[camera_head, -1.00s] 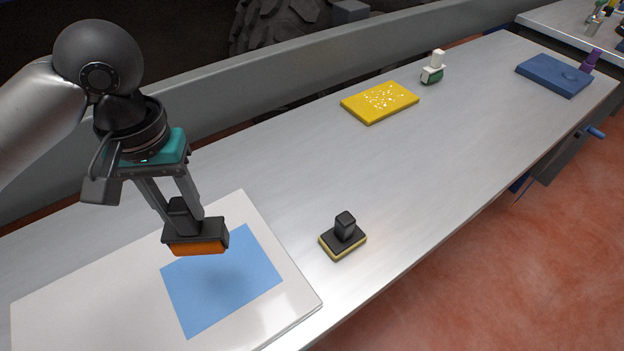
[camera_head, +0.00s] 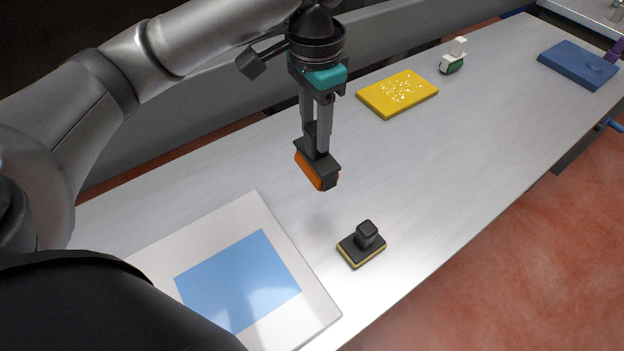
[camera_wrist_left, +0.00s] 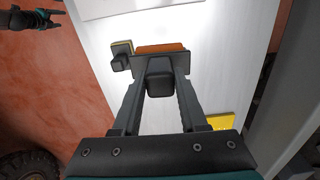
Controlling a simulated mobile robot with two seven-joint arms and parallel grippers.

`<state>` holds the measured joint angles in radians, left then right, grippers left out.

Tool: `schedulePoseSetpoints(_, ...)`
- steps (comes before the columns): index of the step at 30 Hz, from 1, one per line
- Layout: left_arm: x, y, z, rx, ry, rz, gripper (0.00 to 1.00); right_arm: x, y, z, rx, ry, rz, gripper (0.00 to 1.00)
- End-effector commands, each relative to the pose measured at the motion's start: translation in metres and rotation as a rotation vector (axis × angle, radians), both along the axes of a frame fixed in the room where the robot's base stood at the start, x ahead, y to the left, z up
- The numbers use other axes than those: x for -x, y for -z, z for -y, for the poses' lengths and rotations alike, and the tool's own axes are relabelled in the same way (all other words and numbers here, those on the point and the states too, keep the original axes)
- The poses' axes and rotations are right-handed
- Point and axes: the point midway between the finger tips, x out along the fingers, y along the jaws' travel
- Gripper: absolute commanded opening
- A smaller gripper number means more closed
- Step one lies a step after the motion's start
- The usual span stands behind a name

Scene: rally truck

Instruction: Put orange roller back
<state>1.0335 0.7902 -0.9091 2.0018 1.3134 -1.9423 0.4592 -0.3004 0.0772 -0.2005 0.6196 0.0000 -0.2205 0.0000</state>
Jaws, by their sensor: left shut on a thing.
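My left gripper (camera_head: 318,143) is shut on the black handle of the orange roller (camera_head: 309,170). The roller has a black back and an orange face turned downward and to the left. It is held above the grey table, apart from it, between the white board and the yellow tray. In the left wrist view the roller (camera_wrist_left: 162,48) sits between the fingertips, its handle gripped. My right gripper (camera_wrist_left: 55,18) shows small at the top left of the left wrist view, its fingers apart and empty.
A black-handled block with a yellow underside (camera_head: 361,250) stands near the front edge. A white board (camera_head: 318,313) with a blue square (camera_head: 240,280) lies at left. Behind are a yellow tray (camera_head: 380,98), a green-and-white roller (camera_head: 453,58) and a blue tray (camera_head: 575,62). The table's middle right is clear.

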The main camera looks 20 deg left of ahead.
Motion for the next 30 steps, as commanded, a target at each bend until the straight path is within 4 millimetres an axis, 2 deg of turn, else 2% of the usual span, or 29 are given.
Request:
schedulePoseSetpoints(15, -0.046, -0.028, -0.024, -0.009, 0.760, 0.004, 0.00, -0.001, -0.024, 0.000, 0.001, 0.000, 0.001, 0.72)
schedulePoseSetpoints(24, -0.067, -0.041, -0.041, -0.010, 1.200, -0.001, 0.00, -0.001, -0.036, 0.002, 0.003, -0.001, 0.002, 0.72)
schedulePoseSetpoints(30, -0.076, -0.046, -0.049, -0.008, 1.419, -0.003, 0.00, -0.001, -0.042, 0.002, 0.003, 0.000, 0.002, 0.72)
